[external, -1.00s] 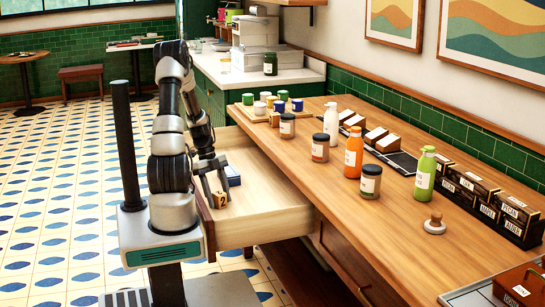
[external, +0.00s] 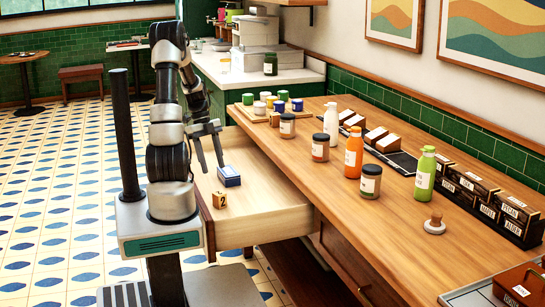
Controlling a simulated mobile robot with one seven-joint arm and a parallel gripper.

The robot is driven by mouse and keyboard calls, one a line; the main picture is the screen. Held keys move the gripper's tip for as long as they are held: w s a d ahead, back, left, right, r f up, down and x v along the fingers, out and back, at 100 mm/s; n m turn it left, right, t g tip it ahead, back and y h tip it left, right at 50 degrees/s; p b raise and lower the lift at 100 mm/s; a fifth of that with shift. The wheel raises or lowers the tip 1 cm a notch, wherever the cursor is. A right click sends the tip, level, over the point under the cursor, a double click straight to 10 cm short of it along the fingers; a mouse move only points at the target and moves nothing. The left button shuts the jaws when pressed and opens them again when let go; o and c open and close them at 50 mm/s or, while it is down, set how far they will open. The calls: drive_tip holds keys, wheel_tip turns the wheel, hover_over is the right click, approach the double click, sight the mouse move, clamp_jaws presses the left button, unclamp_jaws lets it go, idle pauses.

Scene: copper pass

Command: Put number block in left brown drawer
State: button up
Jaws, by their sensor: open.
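The number block (external: 219,200), a small wooden cube with a dark "2" on its face, sits inside the open brown drawer (external: 272,222), near its front left corner. The drawer is pulled out from under the wooden counter and has a pale interior. My gripper (external: 210,170) is open and empty, pointing down above the drawer, up and to the left of the block and apart from it. A blue box (external: 229,176) with a pale label lies in the drawer behind the block, just right of my gripper.
The wooden counter (external: 330,185) above the drawer carries several jars and bottles, including an orange bottle (external: 353,152) and a green bottle (external: 425,172). The right part of the drawer is empty. Tiled floor lies open at the left.

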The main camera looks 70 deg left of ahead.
drive_tip(key=w+d+r+n+y, duration=0.25)
drive_tip(key=w+d+r, duration=0.2)
drive_tip(key=d, duration=0.25)
drive_tip(key=w+d+r+n+y, duration=0.1)
drive_tip(key=w+d+r+n, duration=0.25)
drive_tip(key=d+r, duration=0.3)
drive_tip(key=s+d+r+n+t, duration=0.1)
drive_tip(key=d+r+n+t, duration=0.1)
drive_tip(key=d, duration=0.6)
drive_tip(key=s+d+r+n+t, duration=0.1)
drive_tip(key=d+r+n+t, duration=0.1)
drive_tip(key=d+r+n, duration=0.3)
drive_tip(key=d, duration=0.4)
drive_tip(key=shift+d+r, duration=0.2)
drive_tip(key=shift+r, duration=0.15)
